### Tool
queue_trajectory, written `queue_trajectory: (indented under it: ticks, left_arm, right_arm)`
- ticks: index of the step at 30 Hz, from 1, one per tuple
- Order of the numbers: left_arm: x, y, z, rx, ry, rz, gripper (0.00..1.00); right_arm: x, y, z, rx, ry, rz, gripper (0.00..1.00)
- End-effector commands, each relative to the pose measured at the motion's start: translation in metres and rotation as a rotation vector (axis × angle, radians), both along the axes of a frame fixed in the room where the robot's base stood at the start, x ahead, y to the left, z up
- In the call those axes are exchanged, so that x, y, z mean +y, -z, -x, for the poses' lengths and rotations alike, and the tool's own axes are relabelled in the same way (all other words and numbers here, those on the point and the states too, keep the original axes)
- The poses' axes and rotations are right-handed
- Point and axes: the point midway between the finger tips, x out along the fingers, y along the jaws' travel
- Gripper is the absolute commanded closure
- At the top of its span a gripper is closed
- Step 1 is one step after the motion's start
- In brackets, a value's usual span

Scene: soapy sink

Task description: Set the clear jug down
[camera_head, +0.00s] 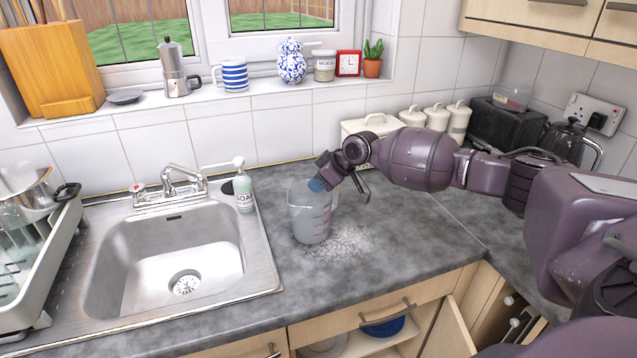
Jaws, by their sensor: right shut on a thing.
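The clear jug (311,222), with red measuring marks, is upright over the grey worktop to the right of the sink. Its base is at or very near the worktop; I cannot tell if it touches. My right gripper (324,186) reaches in from the right and is shut on the jug at its upper right side. The fingers hide part of the rim, and a small blue patch shows there. My left gripper is not in view.
A whitish speckled patch (345,240) lies beside the jug's base. The steel sink (165,262) and soap bottle (244,190) are to the left. White canisters (437,117) stand at the back. The worktop (420,225) right of the jug is clear.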

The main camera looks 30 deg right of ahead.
Motion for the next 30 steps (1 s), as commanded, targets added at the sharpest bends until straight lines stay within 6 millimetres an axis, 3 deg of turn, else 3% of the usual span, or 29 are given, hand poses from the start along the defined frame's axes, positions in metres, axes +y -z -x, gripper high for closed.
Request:
queue_trajectory:
  ticks: [3, 4, 9, 20, 30]
  left_arm:
    - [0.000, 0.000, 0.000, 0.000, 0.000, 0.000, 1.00]
    - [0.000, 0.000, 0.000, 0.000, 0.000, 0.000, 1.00]
    - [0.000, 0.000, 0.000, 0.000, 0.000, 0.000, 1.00]
    - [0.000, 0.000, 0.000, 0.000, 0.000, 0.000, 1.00]
    - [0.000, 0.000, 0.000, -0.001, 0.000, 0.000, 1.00]
  right_arm:
    - [0.000, 0.002, 0.001, 0.004, 0.000, 0.002, 1.00]
    - [0.000, 0.003, 0.001, 0.006, -0.001, 0.002, 0.82]
    - [0.000, 0.002, 0.001, 0.005, -0.001, 0.002, 0.60]
    - [-0.003, -0.003, 0.004, 0.003, 0.000, 0.002, 0.60]
    - [-0.023, -0.046, 0.036, 0.003, -0.001, 0.005, 0.60]
